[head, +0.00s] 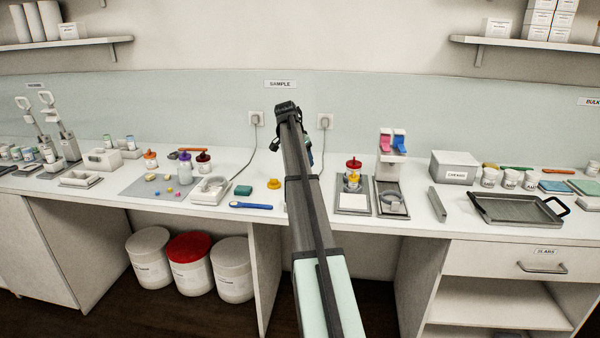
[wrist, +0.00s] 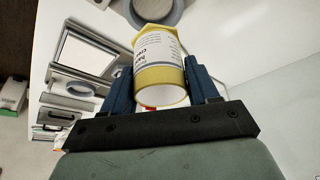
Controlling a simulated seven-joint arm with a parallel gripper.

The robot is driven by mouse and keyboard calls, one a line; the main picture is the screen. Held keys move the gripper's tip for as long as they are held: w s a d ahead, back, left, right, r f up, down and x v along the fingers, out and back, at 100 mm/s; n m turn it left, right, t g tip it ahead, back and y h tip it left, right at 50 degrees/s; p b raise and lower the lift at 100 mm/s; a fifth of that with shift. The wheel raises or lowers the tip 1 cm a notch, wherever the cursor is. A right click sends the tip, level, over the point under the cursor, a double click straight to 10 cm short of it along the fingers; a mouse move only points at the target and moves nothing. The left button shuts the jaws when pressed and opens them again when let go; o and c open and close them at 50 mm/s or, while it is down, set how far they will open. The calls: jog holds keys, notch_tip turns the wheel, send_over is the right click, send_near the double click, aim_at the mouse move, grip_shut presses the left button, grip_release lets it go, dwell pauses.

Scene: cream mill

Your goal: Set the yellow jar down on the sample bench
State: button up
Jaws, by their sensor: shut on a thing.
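The yellow jar (wrist: 158,70) sits between the two blue fingers of my gripper (wrist: 156,75) in the wrist view. It has a white label with dark print, and a pale round end faces the camera. My gripper is shut on its sides. In the head view my arm reaches over the sample bench (head: 262,165), under the SAMPLE sign (head: 280,84). Only a dark bit of my gripper (head: 309,154) shows there beside the arm, and the jar is hidden. I cannot tell how high the jar is above the bench.
Left of my arm are a yellow knobbed piece (head: 274,184), a blue-handled tool (head: 250,205) and a green block (head: 243,190). Right are a red-topped stack (head: 353,172) on a grey-framed plate and a dispenser (head: 391,150). Two cabled wall sockets are behind.

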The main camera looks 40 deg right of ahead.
jog(key=w+a+n, duration=0.1)
jog(key=w+a, duration=0.5)
jog(key=a, duration=0.4)
jog(key=shift+m, duration=0.5)
notch_tip(320, 180, down, 11)
jog(key=shift+a+f, duration=0.1)
jog(key=o, duration=1.1)
jog(key=shift+f, duration=0.1)
jog(key=v, duration=1.2)
